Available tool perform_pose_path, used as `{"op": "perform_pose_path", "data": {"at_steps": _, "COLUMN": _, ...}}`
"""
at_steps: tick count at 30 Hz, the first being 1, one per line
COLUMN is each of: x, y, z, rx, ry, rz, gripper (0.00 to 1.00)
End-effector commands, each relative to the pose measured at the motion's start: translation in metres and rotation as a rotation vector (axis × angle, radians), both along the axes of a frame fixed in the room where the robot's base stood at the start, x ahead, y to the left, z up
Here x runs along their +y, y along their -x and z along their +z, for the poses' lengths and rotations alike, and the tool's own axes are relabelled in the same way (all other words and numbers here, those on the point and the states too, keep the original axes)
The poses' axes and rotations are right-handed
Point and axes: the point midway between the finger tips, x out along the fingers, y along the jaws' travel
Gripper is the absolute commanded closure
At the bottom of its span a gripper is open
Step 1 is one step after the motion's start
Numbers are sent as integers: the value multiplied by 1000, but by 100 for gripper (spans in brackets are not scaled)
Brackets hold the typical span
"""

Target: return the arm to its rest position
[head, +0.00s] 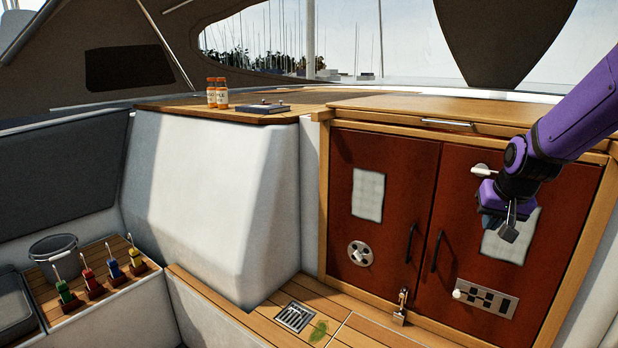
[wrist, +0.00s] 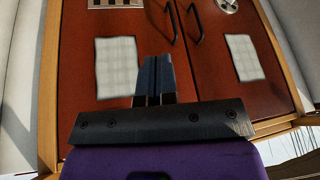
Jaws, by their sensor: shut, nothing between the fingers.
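My gripper (head: 508,228) hangs from my purple arm at the right in the head view, in front of the right red-brown cabinet door (head: 455,215). It also shows in the wrist view (wrist: 154,80), where its two dark fingers are together with nothing between them. It partly covers a pale sheet (head: 505,247) on that door. I cannot tell how far it is from the door.
The left cabinet door (head: 385,185) carries another sheet and a round vent (head: 360,253). A padlock (head: 402,307) stands below the doors. Two orange bottles (head: 217,93) stand on the ledge. Several coloured-handled tools (head: 111,265) and a grey bucket (head: 55,254) are at left.

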Motion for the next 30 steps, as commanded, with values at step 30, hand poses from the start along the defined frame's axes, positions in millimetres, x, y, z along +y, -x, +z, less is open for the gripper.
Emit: {"op": "perform_pose_path", "data": {"at_steps": 30, "x": 88, "y": 265, "z": 116, "rx": -21, "ry": 89, "rz": 266, "gripper": 100}}
